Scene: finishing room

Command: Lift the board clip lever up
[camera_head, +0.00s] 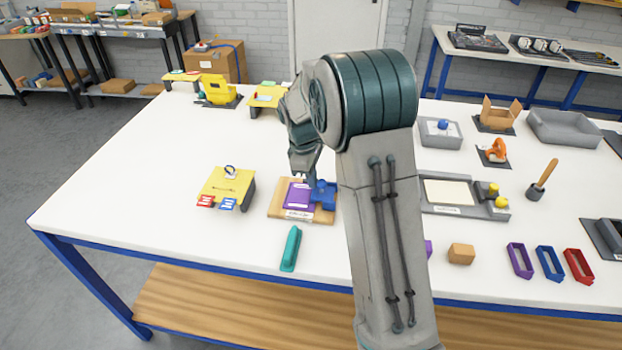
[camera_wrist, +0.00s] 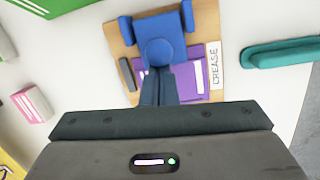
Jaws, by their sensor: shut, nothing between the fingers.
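A wooden board (camera_head: 276,211) lies on the white table with a purple sheet (camera_head: 297,195) and a blue clip (camera_head: 325,195) on it. In the wrist view the board (camera_wrist: 208,18) bears a label reading "CREASE", and the purple sheet (camera_wrist: 188,85) lies partly under the blue clip (camera_wrist: 158,30). The clip's rounded lever end points toward my fingers. My gripper (camera_head: 311,179) is shut and empty, its fingertips (camera_wrist: 157,72) right at that lever end. I cannot tell whether they touch it. My arm hides part of the table to the right.
A yellow stand (camera_head: 228,186) with red and blue tags is left of the board. A teal handle-shaped piece (camera_head: 290,249) lies in front of it, near the table edge. Grey trays (camera_head: 467,211) and small frames stand to the right.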

